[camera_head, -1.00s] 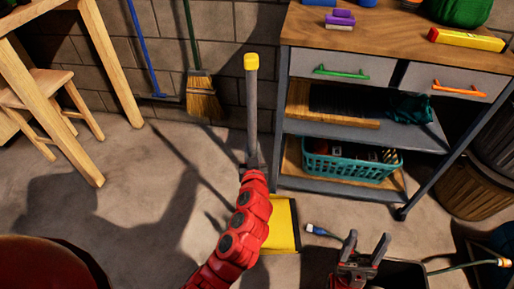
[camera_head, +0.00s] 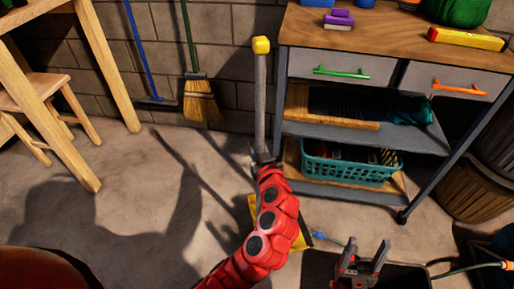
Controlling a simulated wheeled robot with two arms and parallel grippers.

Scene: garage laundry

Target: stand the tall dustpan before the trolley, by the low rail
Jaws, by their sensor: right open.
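The tall dustpan has a grey handle (camera_head: 260,95) with a yellow top, standing roughly upright just left of the trolley (camera_head: 348,134). Its yellow pan (camera_head: 301,241) is mostly hidden behind my red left arm. My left gripper (camera_head: 262,158) is shut on the lower part of the handle. Whether the pan touches the floor cannot be told. The trolley's low rail (camera_head: 345,192) runs along the front of its bottom shelf, to the right of the handle. My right gripper (camera_head: 362,255) is open and empty in front of the trolley.
A teal basket (camera_head: 350,172) sits on the bottom shelf. A broom (camera_head: 201,100) and a blue pole (camera_head: 142,52) lean at the wall. A wooden stool (camera_head: 35,95) is at left. A hose (camera_head: 463,269) lies at lower right. Floor (camera_head: 120,210) left of my arm is clear.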

